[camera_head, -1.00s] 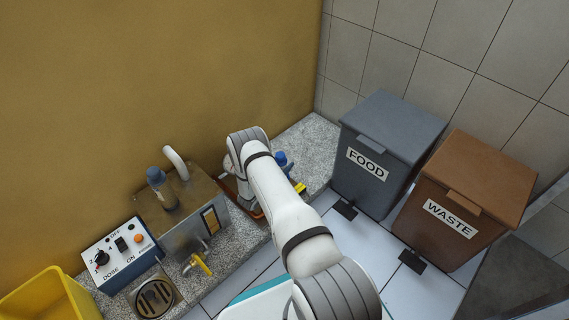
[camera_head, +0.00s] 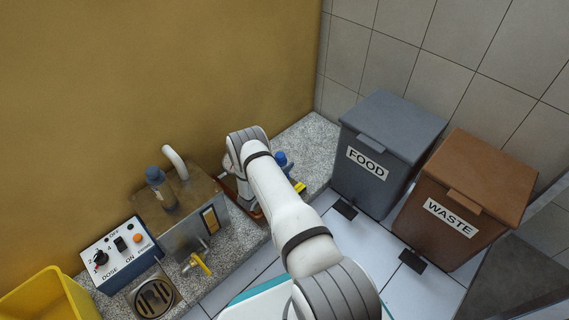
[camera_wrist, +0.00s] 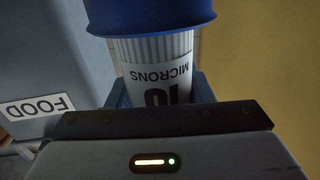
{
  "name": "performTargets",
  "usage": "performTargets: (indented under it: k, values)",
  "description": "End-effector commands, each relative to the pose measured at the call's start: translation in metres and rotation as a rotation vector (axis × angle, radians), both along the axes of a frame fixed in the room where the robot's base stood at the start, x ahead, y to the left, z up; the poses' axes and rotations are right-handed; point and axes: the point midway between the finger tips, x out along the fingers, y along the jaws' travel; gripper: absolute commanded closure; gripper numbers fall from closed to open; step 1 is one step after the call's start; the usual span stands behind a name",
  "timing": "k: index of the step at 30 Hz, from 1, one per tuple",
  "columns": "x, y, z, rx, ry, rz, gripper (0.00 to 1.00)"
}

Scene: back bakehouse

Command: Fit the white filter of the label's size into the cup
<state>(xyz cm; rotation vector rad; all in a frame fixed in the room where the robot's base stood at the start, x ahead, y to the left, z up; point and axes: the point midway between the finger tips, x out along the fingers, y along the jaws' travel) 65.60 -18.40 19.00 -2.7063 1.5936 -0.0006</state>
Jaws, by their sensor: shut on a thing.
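A white pleated filter (camera_wrist: 158,48) with a printed label reading MICRONS upside down is in my gripper (camera_wrist: 162,92). The number beside that word is partly hidden by the gripper. A broad blue part (camera_wrist: 150,14) sits at the filter's far end and cuts off the top of the view; I cannot tell whether it is the cup or a cap. In the head view my arm hides the gripper and the filter. A blue-topped item (camera_head: 281,159) shows just right of my arm on the counter. I cannot identify the cup with certainty.
A steel tank (camera_head: 185,222) with a yellow-handled tap (camera_head: 201,263) stands left of my arm. A dose control box (camera_head: 118,255), a drain (camera_head: 154,298) and a yellow tub (camera_head: 50,300) are further left. FOOD (camera_head: 390,150) and WASTE (camera_head: 470,200) bins stand right.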

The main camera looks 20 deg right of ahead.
Motion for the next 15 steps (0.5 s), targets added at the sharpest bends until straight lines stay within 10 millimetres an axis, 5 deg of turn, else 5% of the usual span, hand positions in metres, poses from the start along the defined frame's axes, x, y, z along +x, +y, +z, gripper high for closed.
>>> performTargets:
  k: [13,14,15]
  values:
    - [0.0003,-0.0002,-0.0094,0.000,-0.001,0.000,0.86]
    - [0.0005,-0.0002,-0.0087,0.000,-0.001,0.000,0.52]
    - [0.0004,-0.0002,-0.0084,0.000,-0.001,0.000,0.48]
